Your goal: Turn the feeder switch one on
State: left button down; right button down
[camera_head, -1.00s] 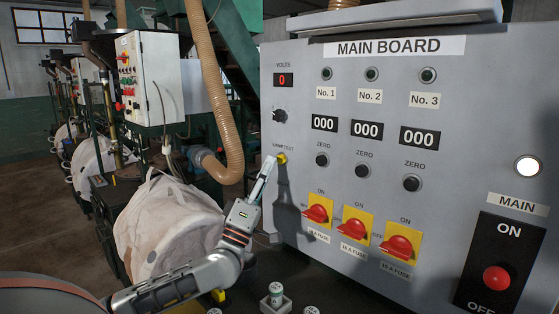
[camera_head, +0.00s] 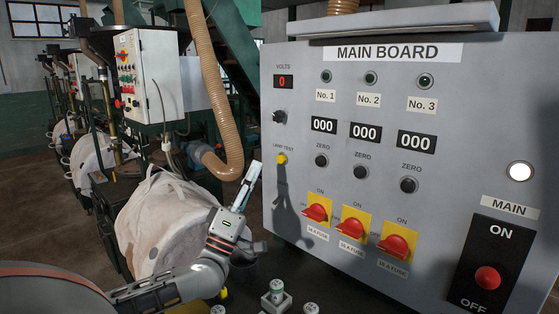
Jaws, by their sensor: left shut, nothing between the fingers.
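The grey main board (camera_head: 300,100) fills the right of the head view. It carries three red rotary switches on yellow plates in a row, each with ON above and a fuse label below. The leftmost red switch (camera_head: 316,212) sits under the No. 1 column; the middle switch (camera_head: 352,228) and right switch (camera_head: 396,245) are beside it. Their knobs look slanted, not upright. My left gripper (camera_head: 253,172) is shut and empty, pointing up, left of the board and apart from it. Its shadow falls on the panel near the yellow lamp test button (camera_head: 282,159). My right gripper is not in view.
A black MAIN plate with a red knob (camera_head: 487,278) is at the lower right, near a lit white lamp (camera_head: 520,172). A white bulk bag (camera_head: 165,215) hangs behind my left arm. Fuse-like items (camera_head: 276,297) lie below the board.

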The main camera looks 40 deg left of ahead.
aim_at(316, 212)
jog(key=k, duration=1)
